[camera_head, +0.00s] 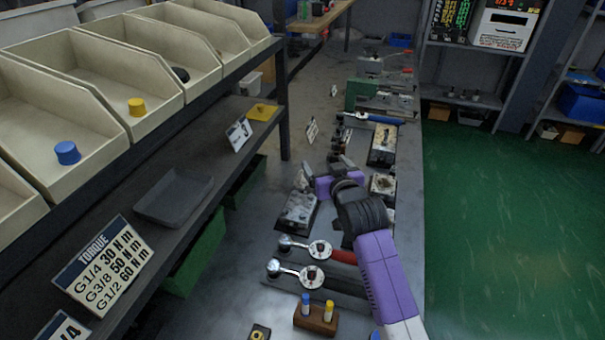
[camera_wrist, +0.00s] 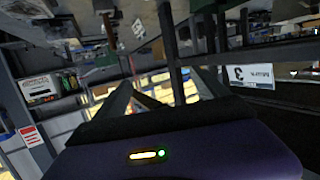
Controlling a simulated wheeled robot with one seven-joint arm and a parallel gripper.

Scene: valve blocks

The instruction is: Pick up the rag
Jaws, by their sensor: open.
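A flat yellow piece (camera_head: 263,112), which looks like the folded rag, lies on the dark lower shelf at the upper middle of the head view. It is small there, and I cannot make it out surely in the wrist view. My gripper (camera_head: 340,160) is over the grey bench, to the right of and nearer than the yellow piece, and apart from it. The fingers also show in the wrist view (camera_wrist: 163,85), spread with nothing held between them. The wrist picture is tilted and looks across the workshop.
Cream bins (camera_head: 125,62) stand on the rack above the shelf. A small sign (camera_head: 239,134) stands beside the yellow piece, and a black tray (camera_head: 174,196) lies nearer. Valve blocks (camera_head: 298,211) and torque wrenches (camera_head: 310,275) crowd the bench. The green floor (camera_head: 500,220) is clear.

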